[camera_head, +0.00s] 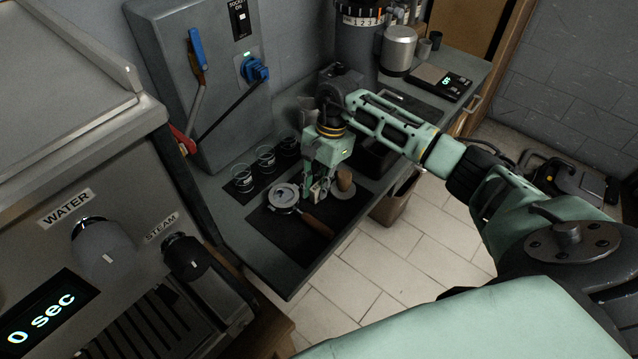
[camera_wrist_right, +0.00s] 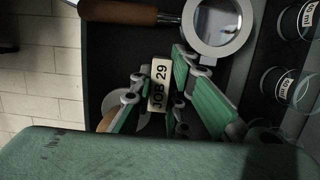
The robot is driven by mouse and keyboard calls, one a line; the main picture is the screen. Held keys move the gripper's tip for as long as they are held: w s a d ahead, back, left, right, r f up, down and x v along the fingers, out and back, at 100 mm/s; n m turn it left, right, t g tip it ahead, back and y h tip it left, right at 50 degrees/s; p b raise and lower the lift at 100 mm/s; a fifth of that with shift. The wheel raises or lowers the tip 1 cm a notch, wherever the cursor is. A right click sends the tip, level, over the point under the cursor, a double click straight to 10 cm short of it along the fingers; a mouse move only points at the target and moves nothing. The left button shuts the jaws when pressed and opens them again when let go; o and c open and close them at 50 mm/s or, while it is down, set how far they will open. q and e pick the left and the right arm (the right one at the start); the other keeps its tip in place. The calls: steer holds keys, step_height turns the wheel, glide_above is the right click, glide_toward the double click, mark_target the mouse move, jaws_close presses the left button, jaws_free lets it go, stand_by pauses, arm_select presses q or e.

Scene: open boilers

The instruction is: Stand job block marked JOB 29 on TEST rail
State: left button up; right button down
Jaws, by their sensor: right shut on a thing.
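The job block (camera_wrist_right: 158,85) is cream with black lettering JOB 29 in the right wrist view. My right gripper (camera_wrist_right: 156,95) has its fingers closed on either side of it. In the head view my right gripper (camera_head: 318,192) points down over the black mat (camera_head: 315,240) on the grey counter, beside a portafilter with a wooden handle. The block is mostly hidden behind the fingers there, and I cannot tell whether it touches the mat. I cannot make out a rail marked TEST in either view. My left gripper is not in view.
The portafilter (camera_head: 283,197) and a wooden-topped tamper (camera_head: 345,179) are close to the gripper. Several small glasses (camera_head: 266,159) stand behind. A grey switch box (camera_head: 205,85) with levers is at the back left. A machine (camera_head: 60,160) with WATER and STEAM knobs fills the left.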

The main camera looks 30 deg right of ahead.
steer(key=shift+f, duration=0.3)
steer(key=shift+f, duration=0.1)
steer(key=shift+f+b, duration=0.1)
steer(key=shift+b, duration=0.2)
steer(key=c, duration=2)
jaws_free()
